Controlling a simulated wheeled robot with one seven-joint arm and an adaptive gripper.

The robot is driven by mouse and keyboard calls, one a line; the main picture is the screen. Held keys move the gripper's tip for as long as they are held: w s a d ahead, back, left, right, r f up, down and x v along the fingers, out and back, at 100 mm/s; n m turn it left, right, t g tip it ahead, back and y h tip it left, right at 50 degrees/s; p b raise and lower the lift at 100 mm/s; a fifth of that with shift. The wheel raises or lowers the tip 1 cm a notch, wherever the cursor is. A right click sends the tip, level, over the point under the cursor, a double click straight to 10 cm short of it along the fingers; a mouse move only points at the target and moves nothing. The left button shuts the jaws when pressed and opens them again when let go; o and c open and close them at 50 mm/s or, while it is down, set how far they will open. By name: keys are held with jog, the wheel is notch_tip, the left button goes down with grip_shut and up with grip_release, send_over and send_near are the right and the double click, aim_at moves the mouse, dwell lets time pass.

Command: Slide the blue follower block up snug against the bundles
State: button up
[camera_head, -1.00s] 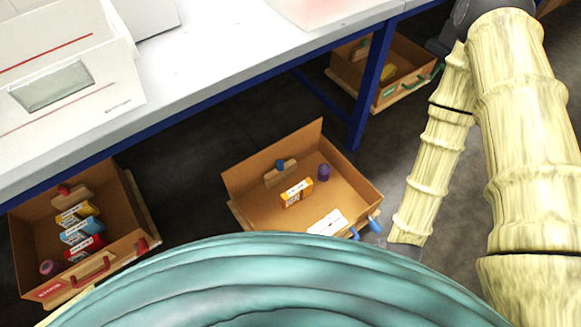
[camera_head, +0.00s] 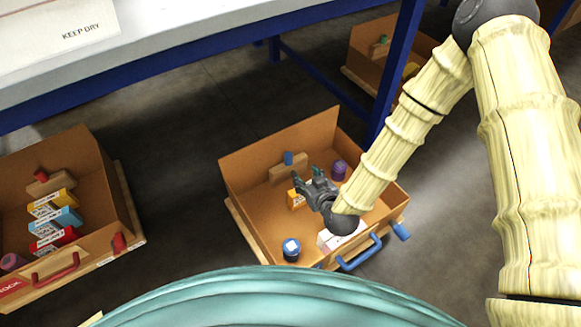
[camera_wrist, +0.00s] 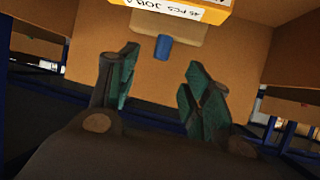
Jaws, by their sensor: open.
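The follower block (camera_head: 289,172) is a tan upright block with a blue knob (camera_head: 288,158), near the back wall of the middle cardboard drawer (camera_head: 243,209). A yellow-orange bundle (camera_head: 296,199) with a white label stands in front of it with a gap, partly hidden by my gripper. My gripper (camera_head: 308,178) is open and empty over the drawer, reaching towards the block. In the wrist view the picture looks upside down: the blue knob (camera_wrist: 163,48) shows between the open fingers (camera_wrist: 162,62), beyond them, with the labelled bundle (camera_wrist: 190,8) at the top edge.
A purple object (camera_head: 339,170) and a dark blue white-topped object (camera_head: 291,249) are in the drawer. A white item (camera_head: 330,239) lies near its blue front handle (camera_head: 360,254). A red-handled drawer (camera_head: 125,220) is left, another box (camera_head: 362,62) behind. The table (camera_head: 180,60) overhangs.

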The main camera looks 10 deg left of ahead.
aim_at(290, 157)
jog(key=shift+w+a+r+t+b, duration=0.1)
jog(key=shift+w+a+t+b, duration=0.3)
jog(key=shift+w+a, duration=0.45)
jog(key=b+x, duration=0.4)
jog(key=x, duration=0.5)
jog(key=shift+s+a, duration=0.15)
jog(key=shift+w+a+f+b, duration=0.2)
jog(key=shift+w+a+b, duration=0.2)
jog(key=shift+w+b, duration=0.1)
